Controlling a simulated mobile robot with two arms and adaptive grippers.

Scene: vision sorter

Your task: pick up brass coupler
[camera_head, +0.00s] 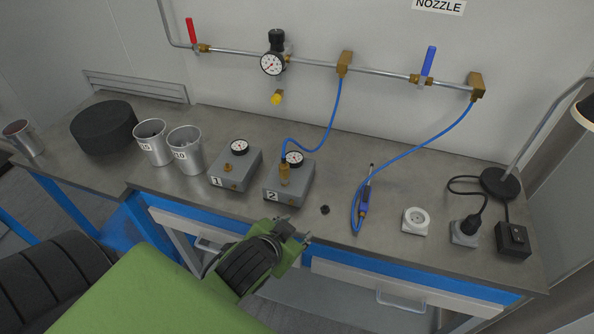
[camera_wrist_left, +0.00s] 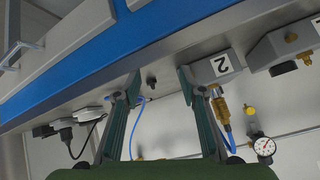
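A brass coupler (camera_head: 284,174) stands upright on grey box 2 (camera_head: 290,189), at the end of a blue hose (camera_head: 325,140). It also shows in the left wrist view (camera_wrist_left: 221,108), to the right of the fingers. My left gripper (camera_head: 297,228) is open and empty at the front edge of the bench, in front of box 2 and apart from the coupler. In the left wrist view the two fingers of my left gripper (camera_wrist_left: 158,74) are spread wide, with a small dark part (camera_wrist_left: 152,82) seen between them. My right gripper is not in view.
Box 1 (camera_head: 236,169) stands left of box 2, with two metal cups (camera_head: 184,155) beyond it. A small black part (camera_head: 324,209) lies right of box 2. A blue tool (camera_head: 365,197) on a hose lies further right. A pipe (camera_head: 380,72) runs along the wall.

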